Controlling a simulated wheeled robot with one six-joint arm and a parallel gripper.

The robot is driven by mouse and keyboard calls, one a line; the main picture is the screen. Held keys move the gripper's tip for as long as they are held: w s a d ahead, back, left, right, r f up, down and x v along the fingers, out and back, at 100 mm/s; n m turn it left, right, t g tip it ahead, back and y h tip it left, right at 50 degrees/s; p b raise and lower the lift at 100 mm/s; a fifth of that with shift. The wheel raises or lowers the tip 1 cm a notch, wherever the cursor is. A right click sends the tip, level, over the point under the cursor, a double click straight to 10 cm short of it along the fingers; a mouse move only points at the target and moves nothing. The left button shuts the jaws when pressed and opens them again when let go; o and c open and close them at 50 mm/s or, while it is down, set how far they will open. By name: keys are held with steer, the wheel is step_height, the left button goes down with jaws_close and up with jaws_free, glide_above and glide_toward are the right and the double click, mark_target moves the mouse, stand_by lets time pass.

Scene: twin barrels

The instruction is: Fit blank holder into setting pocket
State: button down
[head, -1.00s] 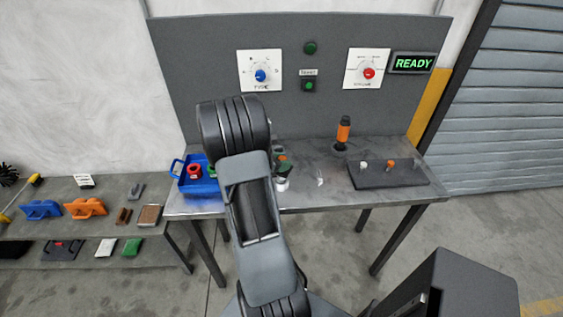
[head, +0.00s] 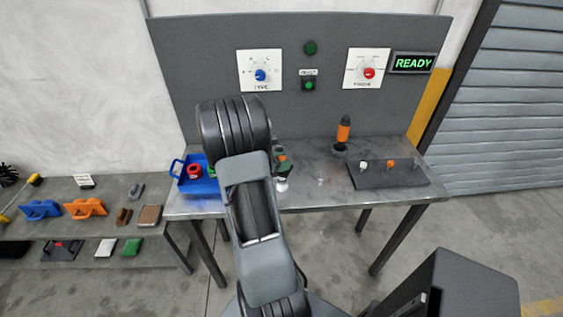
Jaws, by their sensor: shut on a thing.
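My arm stands in the middle of the head view and covers the left-centre of the bench. My gripper is hidden behind it, so its jaws and anything in them do not show. Just right of the arm, a dark green part with an orange top (head: 284,167) shows partly, with a small white cylinder (head: 282,184) in front of it. I cannot tell whether either is the blank holder or the setting pocket. A dark plate (head: 388,176) on the right of the bench carries a white, an orange and a grey small piece.
A blue tray (head: 198,186) with red and green pieces sits at the bench's left end. An orange and black upright tool (head: 343,134) stands at the back. A panel (head: 300,50) has two dials and a READY sign (head: 412,63). The bench between the white cylinder and plate looks mostly clear.

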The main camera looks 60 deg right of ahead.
steer(key=shift+f+b, duration=1.95)
steer(key=shift+f, duration=0.3)
steer(key=c, duration=0.7)
jaws_free()
steer(key=shift+o, duration=0.2)
steer(key=shift+a, duration=0.1)
steer(key=v, duration=1.3)
steer(key=shift+w+a+b, duration=0.2)
steer(key=shift+b, duration=0.1)
